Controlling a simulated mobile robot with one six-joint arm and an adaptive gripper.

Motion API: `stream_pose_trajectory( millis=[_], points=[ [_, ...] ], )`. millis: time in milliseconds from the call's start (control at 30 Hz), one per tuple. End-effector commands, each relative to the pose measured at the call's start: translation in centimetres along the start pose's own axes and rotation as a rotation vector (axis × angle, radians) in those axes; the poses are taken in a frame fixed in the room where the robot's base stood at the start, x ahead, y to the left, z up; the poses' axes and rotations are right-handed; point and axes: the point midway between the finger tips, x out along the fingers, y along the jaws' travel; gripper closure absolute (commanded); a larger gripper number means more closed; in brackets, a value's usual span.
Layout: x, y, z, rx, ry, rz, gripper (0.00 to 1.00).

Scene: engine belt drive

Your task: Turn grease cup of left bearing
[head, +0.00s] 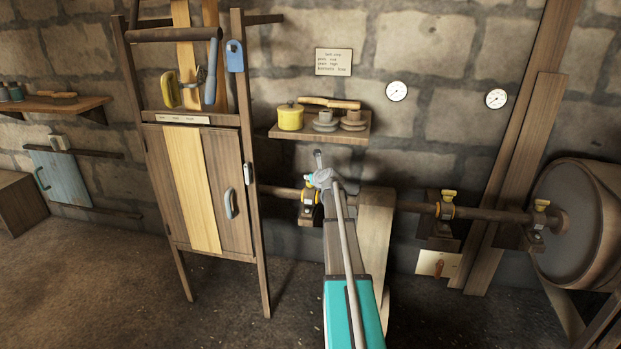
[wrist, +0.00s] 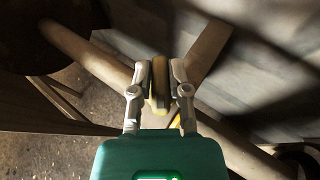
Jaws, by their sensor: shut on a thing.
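The left bearing (head: 309,216) sits on the shaft, just right of the wooden cabinet in the head view. My gripper (head: 309,187) is over its top and hides most of its grease cup. In the wrist view my gripper (wrist: 159,74) is shut on the yellow-brown grease cup (wrist: 160,88), with one finger on each side. The middle bearing (head: 440,211) and the right bearing (head: 537,220) each carry a yellow grease cup in plain view. I cannot tell how far the held cup is turned.
The shaft (head: 490,214) runs right to a large drum (head: 575,215). A wide belt (head: 375,235) hangs beside my arm. The cabinet (head: 203,190) stands close on the left. A shelf (head: 330,131) with a yellow tin (head: 290,117) is above the bearing.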

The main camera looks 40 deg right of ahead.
Motion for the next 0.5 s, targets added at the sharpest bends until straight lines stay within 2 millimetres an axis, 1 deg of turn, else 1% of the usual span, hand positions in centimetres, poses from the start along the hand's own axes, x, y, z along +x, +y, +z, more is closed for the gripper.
stream_pose_trajectory(
  millis=[500],
  points=[
    [0.09, 0.09, 0.06, 0.065, -0.001, -0.162, 1.00]
  ],
)
